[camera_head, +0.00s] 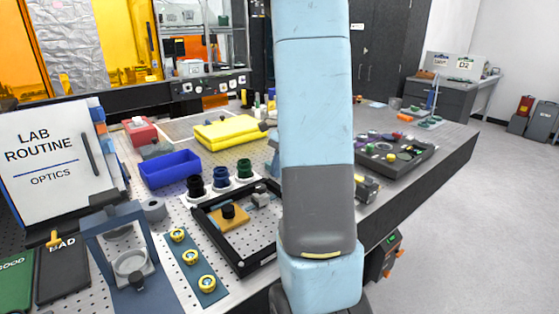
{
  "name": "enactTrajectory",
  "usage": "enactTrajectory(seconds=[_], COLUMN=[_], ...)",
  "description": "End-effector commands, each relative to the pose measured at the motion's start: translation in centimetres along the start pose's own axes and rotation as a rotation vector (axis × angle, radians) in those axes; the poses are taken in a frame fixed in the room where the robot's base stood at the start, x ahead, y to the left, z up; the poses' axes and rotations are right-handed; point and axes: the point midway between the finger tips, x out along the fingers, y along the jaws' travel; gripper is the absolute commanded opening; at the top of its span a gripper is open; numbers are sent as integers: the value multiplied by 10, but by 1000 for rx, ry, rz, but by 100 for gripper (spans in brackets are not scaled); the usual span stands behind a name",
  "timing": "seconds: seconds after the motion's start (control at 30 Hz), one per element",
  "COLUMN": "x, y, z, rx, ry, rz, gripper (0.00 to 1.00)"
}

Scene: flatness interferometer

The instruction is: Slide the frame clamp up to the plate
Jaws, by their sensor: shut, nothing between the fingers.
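A black rectangular frame (216,240) lies on the perforated optical table, left of my arm. Its right part is hidden behind the arm. Inside it is a flat tan plate (239,222) with a black knob (228,211) on it. A small grey block (260,199), which looks like the frame clamp, sits at the frame's far right, apart from the plate as far as I can tell. My light blue arm fills the middle of the view. I cannot make out my gripper's fingers; they seem hidden behind the arm.
Black, blue and green knobs (220,178) stand behind the frame. A blue strip with brass rings (190,256) and a blue-grey stand (107,232) are at left. A blue bin (170,169) and yellow case (225,132) lie farther back. A dark parts tray (397,166) is right.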

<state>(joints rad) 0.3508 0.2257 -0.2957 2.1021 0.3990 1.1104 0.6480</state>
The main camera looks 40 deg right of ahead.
Motion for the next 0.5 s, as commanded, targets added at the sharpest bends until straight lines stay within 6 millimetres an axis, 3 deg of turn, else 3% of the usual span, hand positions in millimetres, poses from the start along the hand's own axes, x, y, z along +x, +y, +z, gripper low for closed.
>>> enactTrajectory(seconds=[0.2,0.5], x=[34,52], y=[0,0], z=[0,0], rx=[1,0], ry=[-1,1], rz=[2,0], gripper=[0,0])
